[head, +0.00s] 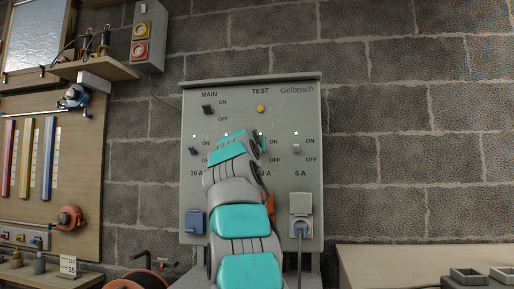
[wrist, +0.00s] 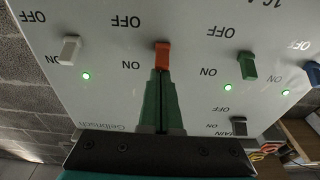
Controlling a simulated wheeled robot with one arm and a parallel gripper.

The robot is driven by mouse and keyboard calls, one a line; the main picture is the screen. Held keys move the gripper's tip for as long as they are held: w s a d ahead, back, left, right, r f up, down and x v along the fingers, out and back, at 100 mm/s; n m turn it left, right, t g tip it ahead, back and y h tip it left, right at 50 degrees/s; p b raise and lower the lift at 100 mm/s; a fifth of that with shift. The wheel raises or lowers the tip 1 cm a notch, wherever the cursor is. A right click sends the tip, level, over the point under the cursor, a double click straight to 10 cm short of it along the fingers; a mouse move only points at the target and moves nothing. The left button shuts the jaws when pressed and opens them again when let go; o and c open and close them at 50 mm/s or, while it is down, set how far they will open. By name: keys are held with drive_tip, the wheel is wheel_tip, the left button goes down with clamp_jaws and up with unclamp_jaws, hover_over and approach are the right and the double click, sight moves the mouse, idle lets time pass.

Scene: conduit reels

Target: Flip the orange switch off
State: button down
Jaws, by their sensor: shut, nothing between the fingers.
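The orange switch (wrist: 162,55) is a small lever on the grey panel (wrist: 190,20), seen upside down in the wrist view. It sits near its ON label, with OFF farther up the picture. My gripper (wrist: 161,74) has its green fingers together and empty. Their tips are right at the lever's lower end in the picture; I cannot tell whether they touch it. Any lamp by this switch is hidden behind the fingers. In the head view my arm covers the orange switch and most of my gripper.
A white switch (wrist: 69,50), a green switch (wrist: 247,66) and a blue switch (wrist: 313,73) flank it, with lit green lamps. The black MAIN switch (head: 208,109) and yellow TEST button (head: 261,109) are above. A white socket (head: 301,204) holds a plugged cable.

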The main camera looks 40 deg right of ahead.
drive_tip(key=shift+a+f+b, duration=0.1)
drive_tip(key=shift+f+b, duration=0.1)
drive_tip(key=shift+b, duration=0.45)
drive_tip(key=shift+w+f+t+h, duration=0.1)
drive_tip(key=shift+f+t+h, duration=0.05)
drive_tip(key=shift+t+h, duration=0.15)
drive_tip(key=shift+b, duration=0.35)
